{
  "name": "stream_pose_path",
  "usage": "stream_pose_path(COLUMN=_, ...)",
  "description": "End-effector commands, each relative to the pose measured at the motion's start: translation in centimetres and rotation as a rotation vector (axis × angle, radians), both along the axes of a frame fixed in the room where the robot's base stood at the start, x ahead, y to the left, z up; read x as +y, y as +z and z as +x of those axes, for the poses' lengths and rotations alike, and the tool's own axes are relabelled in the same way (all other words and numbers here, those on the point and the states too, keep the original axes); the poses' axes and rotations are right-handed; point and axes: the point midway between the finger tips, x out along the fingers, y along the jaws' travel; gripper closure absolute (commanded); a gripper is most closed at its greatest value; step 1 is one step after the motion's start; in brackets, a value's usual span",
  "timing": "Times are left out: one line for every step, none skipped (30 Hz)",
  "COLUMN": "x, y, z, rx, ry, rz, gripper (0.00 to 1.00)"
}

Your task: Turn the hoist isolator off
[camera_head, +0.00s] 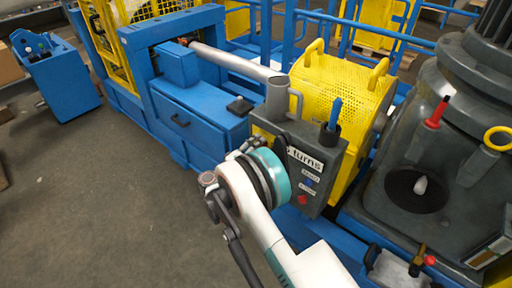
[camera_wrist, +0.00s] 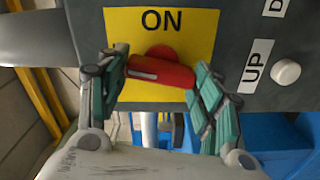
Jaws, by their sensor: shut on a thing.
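The isolator's red handle (camera_wrist: 165,72) sits on a yellow plate (camera_wrist: 125,22) in the wrist view, below the word ON. The handle lies nearly level, its right end slightly lower. My gripper (camera_wrist: 161,78) is shut on the handle, with one teal-padded finger at its left end and one at its right end. In the head view my wrist is in front of a grey control box (camera_head: 326,150). My fingers and the red handle are hidden there.
In the wrist view a white button (camera_wrist: 286,71) marked UP is right of the handle. In the head view a yellow perforated guard (camera_head: 335,85) stands behind the box, and a large grey machine (camera_head: 425,130) at right. The floor at left is clear.

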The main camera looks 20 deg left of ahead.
Motion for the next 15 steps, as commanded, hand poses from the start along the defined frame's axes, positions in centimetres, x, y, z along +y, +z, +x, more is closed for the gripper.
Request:
stream_pose_path(x=0.09, y=0.05, z=0.07, rx=0.012, ry=0.002, rz=-0.030, gripper=0.64)
stream_pose_path(x=0.09, y=0.04, z=0.07, rx=0.020, ry=0.003, rz=-0.049, gripper=0.64)
stream_pose_path(x=0.10, y=0.03, z=0.07, rx=0.029, ry=0.003, rz=-0.072, gripper=0.64)
stream_pose_path(x=0.10, y=0.03, z=0.07, rx=0.035, ry=0.003, rz=-0.087, gripper=0.64)
stream_pose_path(x=0.10, y=0.02, z=0.07, rx=0.042, ry=0.003, rz=-0.103, gripper=0.64)
stream_pose_path(x=0.10, y=0.01, z=0.07, rx=0.049, ry=0.003, rz=-0.120, gripper=0.64)
stream_pose_path(x=0.10, y=0.00, z=0.08, rx=0.055, ry=0.003, rz=-0.133, gripper=0.64)
stream_pose_path(x=0.10, y=0.00, z=0.08, rx=0.059, ry=0.003, rz=-0.144, gripper=0.64)
stream_pose_path(x=0.10, y=-0.01, z=0.08, rx=0.065, ry=0.003, rz=-0.159, gripper=0.64)
stream_pose_path(x=0.10, y=-0.01, z=0.08, rx=0.069, ry=0.003, rz=-0.167, gripper=0.64)
stream_pose_path(x=0.11, y=-0.02, z=0.08, rx=0.071, ry=0.003, rz=-0.176, gripper=0.64)
stream_pose_path(x=0.12, y=-0.02, z=0.08, rx=0.075, ry=0.003, rz=-0.186, gripper=0.64)
stream_pose_path(x=0.12, y=-0.03, z=0.08, rx=0.078, ry=0.003, rz=-0.192, gripper=0.64)
stream_pose_path(x=0.12, y=-0.03, z=0.08, rx=0.080, ry=0.003, rz=-0.197, gripper=0.64)
stream_pose_path(x=0.12, y=-0.03, z=0.08, rx=0.082, ry=0.003, rz=-0.203, gripper=0.64)
